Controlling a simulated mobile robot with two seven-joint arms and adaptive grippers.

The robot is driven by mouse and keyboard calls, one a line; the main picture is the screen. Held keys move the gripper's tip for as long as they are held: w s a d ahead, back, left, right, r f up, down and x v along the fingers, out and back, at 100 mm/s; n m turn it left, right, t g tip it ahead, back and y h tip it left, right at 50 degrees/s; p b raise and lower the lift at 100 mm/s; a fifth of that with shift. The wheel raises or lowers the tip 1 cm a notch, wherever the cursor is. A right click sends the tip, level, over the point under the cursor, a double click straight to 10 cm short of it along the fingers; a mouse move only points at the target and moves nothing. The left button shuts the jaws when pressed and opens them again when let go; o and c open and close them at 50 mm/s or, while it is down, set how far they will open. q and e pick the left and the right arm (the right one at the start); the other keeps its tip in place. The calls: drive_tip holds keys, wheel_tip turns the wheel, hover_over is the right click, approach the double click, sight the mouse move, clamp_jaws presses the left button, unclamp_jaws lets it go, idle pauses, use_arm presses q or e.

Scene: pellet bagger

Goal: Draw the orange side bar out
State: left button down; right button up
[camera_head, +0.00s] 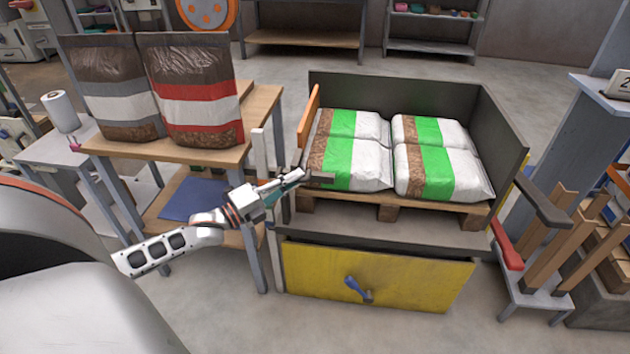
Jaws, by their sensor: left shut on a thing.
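The orange side bar (308,117) runs along the left side of the dark bin, its far part plain to see. Its near end is partly hidden behind my gripper and a white upright post. My left gripper (300,177) reaches in from the left and is shut at the bin's front left corner. A short dark piece (322,178), which looks like the bar's handle, sticks out to the right at the fingertips. The exact contact is too small to tell. My right gripper is not in view.
Several white, green and brown bags (357,162) lie on a wooden pallet (420,207) in the bin. A yellow drawer front (410,282) with a blue handle is below. A wooden table (262,105) with two upright pellet bags (195,90) stands left. A red-ended dark bar is right.

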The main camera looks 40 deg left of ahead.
sight(267, 177)
use_arm(q)
drive_tip(key=s+a, duration=0.1)
drive_tip(key=a, duration=0.1)
drive_tip(key=s+a, duration=0.1)
drive_tip(key=a, duration=0.1)
drive_tip(key=s+a, duration=0.2)
drive_tip(key=shift+a, duration=0.15)
drive_tip(key=c, duration=2.1)
unclamp_jaws()
drive_tip(key=v, duration=1.2)
drive_tip(key=shift+c, duration=0.3)
